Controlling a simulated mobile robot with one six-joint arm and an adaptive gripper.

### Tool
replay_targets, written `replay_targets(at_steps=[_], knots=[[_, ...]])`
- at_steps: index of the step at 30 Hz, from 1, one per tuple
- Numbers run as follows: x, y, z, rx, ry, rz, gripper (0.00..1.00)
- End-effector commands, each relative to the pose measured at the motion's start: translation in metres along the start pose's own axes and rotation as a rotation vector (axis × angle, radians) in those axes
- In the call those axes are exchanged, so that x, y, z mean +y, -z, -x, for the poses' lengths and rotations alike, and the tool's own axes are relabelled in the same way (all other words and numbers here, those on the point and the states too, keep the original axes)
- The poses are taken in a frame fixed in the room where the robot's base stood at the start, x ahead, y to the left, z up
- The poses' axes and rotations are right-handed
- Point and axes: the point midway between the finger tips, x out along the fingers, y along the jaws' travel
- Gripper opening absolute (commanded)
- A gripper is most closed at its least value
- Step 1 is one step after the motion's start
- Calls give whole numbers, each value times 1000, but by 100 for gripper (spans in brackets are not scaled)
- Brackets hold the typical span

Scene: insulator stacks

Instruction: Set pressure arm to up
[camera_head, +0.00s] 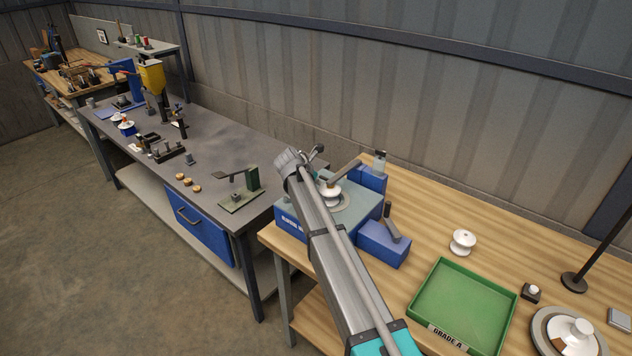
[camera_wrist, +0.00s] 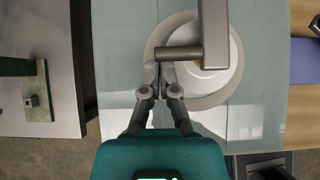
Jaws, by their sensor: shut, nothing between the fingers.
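The pressure arm (camera_head: 345,170) is a grey-brown bar on the blue test machine (camera_head: 290,222). It reaches from the machine's back post out over a white insulator (camera_head: 331,196) and looks lowered, near level. In the wrist view the pressure arm (camera_wrist: 214,30) crosses the white insulator disc (camera_wrist: 232,66), with a short bar (camera_wrist: 178,53) sticking out to the left at its end. My gripper (camera_wrist: 160,78) is shut and empty, its fingertips just below this short bar's left end. I cannot tell whether they touch it. In the head view my own arm hides the gripper.
A blue box with a dark lever (camera_head: 390,225) stands at the machine's right. A green tray (camera_head: 465,262), a white insulator (camera_head: 462,241) and a lamp stand (camera_head: 574,282) are farther right. A grey bench (camera_head: 215,137) holding a green fixture (camera_head: 250,180) is at left.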

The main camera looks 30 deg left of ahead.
Motion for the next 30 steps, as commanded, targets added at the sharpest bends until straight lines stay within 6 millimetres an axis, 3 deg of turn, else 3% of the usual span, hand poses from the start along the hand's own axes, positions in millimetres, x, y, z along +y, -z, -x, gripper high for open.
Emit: replay_targets(at_steps=[30], knots=[[0, -17, 15, 103, 2, -1, 0]])
